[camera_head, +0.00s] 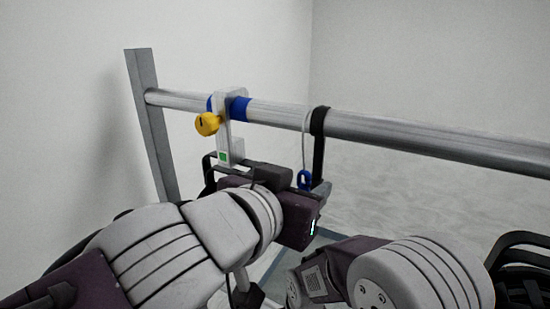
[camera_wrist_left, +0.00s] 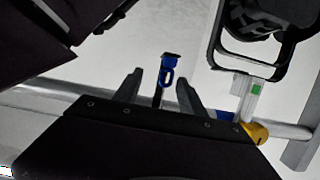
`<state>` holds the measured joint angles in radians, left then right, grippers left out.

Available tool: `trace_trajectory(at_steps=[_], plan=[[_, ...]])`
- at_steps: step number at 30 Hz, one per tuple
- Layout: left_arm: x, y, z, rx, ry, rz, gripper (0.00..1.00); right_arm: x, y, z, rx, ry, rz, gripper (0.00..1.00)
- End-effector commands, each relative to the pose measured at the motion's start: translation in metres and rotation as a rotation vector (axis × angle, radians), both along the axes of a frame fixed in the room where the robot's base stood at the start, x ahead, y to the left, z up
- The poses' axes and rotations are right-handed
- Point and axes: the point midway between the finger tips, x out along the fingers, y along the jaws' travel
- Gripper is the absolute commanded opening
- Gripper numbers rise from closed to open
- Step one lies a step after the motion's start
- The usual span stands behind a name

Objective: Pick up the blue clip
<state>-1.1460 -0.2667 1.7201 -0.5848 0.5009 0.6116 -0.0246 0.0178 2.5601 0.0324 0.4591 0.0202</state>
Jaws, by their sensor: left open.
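The blue clip (camera_head: 304,180) hangs below the metal bar, at the lower end of a thin grey cable and next to a black strap (camera_head: 319,140). In the left wrist view the blue clip (camera_wrist_left: 167,78) shows between the two fingers, near their tips. My left gripper (camera_head: 296,183) is open, with a finger on each side of the clip. It also shows in the left wrist view (camera_wrist_left: 159,77). I cannot tell whether a finger touches the clip. My right arm comes in at the lower right, but its gripper fingers do not show.
The metal bar (camera_head: 420,135) runs across the view from a grey post (camera_head: 151,125). A black lamp yoke (camera_wrist_left: 270,70) is close beside my left gripper.

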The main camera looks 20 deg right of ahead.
Motion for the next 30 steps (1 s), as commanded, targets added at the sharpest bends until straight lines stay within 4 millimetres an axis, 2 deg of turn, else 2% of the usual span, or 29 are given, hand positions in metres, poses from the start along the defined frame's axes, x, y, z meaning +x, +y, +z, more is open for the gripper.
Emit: trace_trajectory(at_steps=[6,11,16,22,23,27,28,30], plan=[[0.007,-0.008,-0.005,0.001,0.000,0.001,0.48,0.000,0.000,0.004,0.000,0.001,0.000,0.36],[0.025,-0.028,-0.009,0.007,0.003,0.001,0.48,0.000,0.000,0.025,0.000,0.001,0.000,0.36],[0.038,-0.043,-0.019,0.002,0.000,0.001,0.48,0.000,0.000,0.027,0.000,0.001,0.000,0.36],[0.039,-0.044,-0.020,0.001,0.001,0.000,0.48,0.000,0.000,0.026,0.000,0.001,0.000,0.36],[0.039,-0.044,-0.020,0.000,0.000,0.000,0.45,0.000,0.000,0.026,0.000,0.001,0.000,0.36],[0.039,-0.044,-0.020,0.001,0.000,0.001,0.06,0.000,0.000,0.026,0.000,0.001,0.000,0.36],[0.039,-0.044,-0.020,0.001,0.000,0.001,0.00,0.000,0.000,0.026,0.000,0.001,0.000,0.36],[0.039,-0.044,-0.020,0.001,0.000,0.001,0.00,0.000,0.000,0.026,0.000,0.001,0.000,0.36]])
